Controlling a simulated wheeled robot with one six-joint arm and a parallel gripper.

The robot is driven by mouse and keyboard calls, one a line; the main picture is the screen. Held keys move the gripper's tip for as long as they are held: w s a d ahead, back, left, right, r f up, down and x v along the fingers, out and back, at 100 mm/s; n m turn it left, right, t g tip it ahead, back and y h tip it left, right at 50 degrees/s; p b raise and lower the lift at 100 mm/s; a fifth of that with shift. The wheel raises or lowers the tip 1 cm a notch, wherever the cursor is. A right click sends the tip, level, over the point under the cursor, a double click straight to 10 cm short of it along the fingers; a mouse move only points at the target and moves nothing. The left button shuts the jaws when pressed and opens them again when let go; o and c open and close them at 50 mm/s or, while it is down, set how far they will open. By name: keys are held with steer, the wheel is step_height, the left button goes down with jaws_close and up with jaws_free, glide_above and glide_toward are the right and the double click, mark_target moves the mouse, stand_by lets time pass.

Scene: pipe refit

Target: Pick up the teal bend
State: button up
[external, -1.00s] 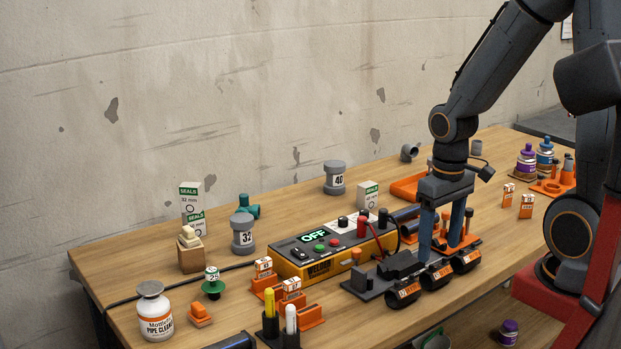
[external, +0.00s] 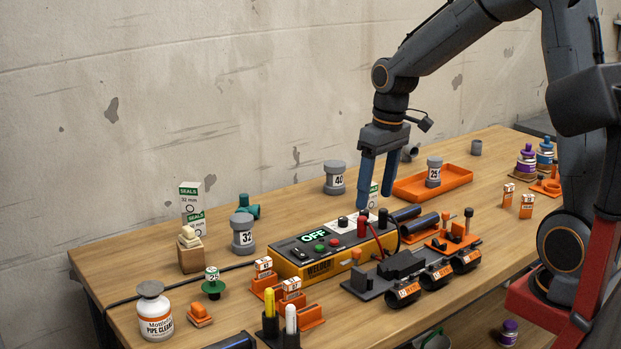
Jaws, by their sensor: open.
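The teal bend (external: 250,207) lies on the wooden bench near the wall, behind the grey fitting marked 32 and right of the seals boxes. It is partly hidden by that grey fitting. My gripper (external: 375,207) is open and empty, pointing down above the welder box, well to the right of the teal bend. Its two blue fingers are apart.
The grey fitting marked 32 (external: 243,235) and the seals boxes (external: 191,205) stand close to the bend. The yellow welder box (external: 330,258) and the grey fitting marked 40 (external: 334,178) stand nearer my gripper. An orange tray (external: 410,190) lies behind it.

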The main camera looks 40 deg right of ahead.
steer(key=w+a+f+n+t+y+b, duration=0.1)
steer(key=w+a+n+b, duration=0.1)
steer(key=w, duration=1)
steer(key=w+a+n+y+b, duration=0.1)
steer(key=w+a+n+b, duration=0.2)
steer(key=w, duration=0.8)
steer(key=w+a+f+n+t+y+b, duration=0.1)
steer(key=w+a+n+b, duration=0.1)
steer(key=w, duration=1)
glide_toward(248, 208)
steer(key=shift+p+x, duration=0.5)
steer(key=shift+x, duration=3.95)
steer(key=c, duration=1.1)
steer(key=shift+r, duration=0.15)
